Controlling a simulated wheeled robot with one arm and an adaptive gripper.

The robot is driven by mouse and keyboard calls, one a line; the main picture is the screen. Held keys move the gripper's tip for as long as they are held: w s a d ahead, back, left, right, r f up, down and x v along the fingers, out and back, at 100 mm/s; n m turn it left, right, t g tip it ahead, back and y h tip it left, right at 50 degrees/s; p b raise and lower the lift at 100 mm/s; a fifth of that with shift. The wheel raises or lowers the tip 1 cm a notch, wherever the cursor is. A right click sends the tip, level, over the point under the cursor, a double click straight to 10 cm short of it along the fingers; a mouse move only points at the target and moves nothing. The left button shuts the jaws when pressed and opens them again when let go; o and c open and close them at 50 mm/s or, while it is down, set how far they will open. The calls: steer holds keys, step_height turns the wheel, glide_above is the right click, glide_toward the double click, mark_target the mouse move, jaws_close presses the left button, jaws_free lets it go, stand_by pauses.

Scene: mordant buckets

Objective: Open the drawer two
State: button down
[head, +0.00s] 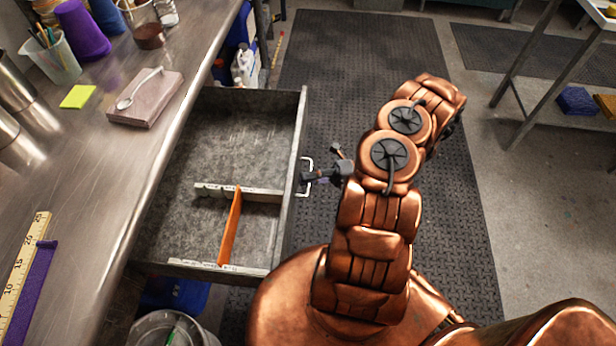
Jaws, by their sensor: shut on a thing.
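A grey metal drawer (235,130) sticks far out from under the steel counter in the head view, so its inside shows from above. A pale divider crosses it, and an orange strip (231,228) stands in the nearer part. The far part looks empty. A white handle (308,177) is on the drawer's right-hand front face. My gripper (308,178) is at this handle and shut on it, with my copper arm reaching in from the right. The exact finger contact is small and partly hidden. I cannot read a number on the drawer.
The steel counter (100,175) holds a spoon on a pinkish block (146,98), a yellow note pad (77,97), cups and a ruler (22,270). A bucket (170,329) stands below the drawer's near side. Dark matting (340,60) lies clear beyond my arm.

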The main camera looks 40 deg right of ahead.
steer(key=shift+w, duration=0.1)
steer(key=c, duration=1.2)
jaws_free()
steer(key=v, duration=0.7)
steer(key=shift+d, duration=0.25)
steer(key=shift+a, duration=0.1)
